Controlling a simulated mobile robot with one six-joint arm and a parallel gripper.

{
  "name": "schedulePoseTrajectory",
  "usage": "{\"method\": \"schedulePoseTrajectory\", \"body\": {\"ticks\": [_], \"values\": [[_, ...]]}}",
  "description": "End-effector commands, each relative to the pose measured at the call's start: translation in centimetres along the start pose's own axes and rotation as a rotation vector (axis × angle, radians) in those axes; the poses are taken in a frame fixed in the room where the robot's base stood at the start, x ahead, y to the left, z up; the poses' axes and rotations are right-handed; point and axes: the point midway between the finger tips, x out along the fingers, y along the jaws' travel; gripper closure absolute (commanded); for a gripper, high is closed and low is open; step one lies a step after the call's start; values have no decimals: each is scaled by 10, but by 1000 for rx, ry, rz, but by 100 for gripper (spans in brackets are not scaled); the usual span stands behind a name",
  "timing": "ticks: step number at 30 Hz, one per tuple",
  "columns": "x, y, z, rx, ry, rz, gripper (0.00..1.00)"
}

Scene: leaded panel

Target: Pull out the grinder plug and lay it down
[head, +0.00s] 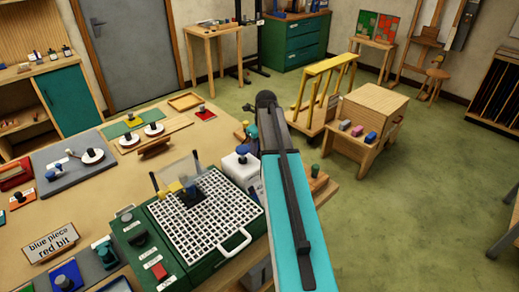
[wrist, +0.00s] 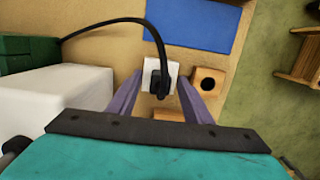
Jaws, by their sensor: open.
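In the wrist view, the black grinder plug (wrist: 156,84) sits in a white socket block (wrist: 174,72). A black cord arches from the plug up and left to the dark green body at the left edge. My gripper (wrist: 160,98) is open, with one purple-grey finger on each side of the plug. I cannot tell whether the fingers touch it. In the head view, the green grinder (head: 165,262) with its white grid top stands at the front of the bench. My teal arm hides the plug and socket there.
A blue mat (wrist: 195,22) lies beyond on the bench (head: 75,190). A white box (wrist: 55,98) is close on the left. The bench edge and green floor are at right.

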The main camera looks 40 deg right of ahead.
Motion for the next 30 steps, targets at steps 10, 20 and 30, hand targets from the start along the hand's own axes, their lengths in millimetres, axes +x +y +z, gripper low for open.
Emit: {"method": "schedulePoseTrajectory", "body": {"ticks": [10, 20, 30], "values": [[1, 0, 0, 1, 0, 0, 65], [0, -1, 0, 1, 0, 0, 96], [-1, -1, 0, 1, -1, -1, 100]]}}
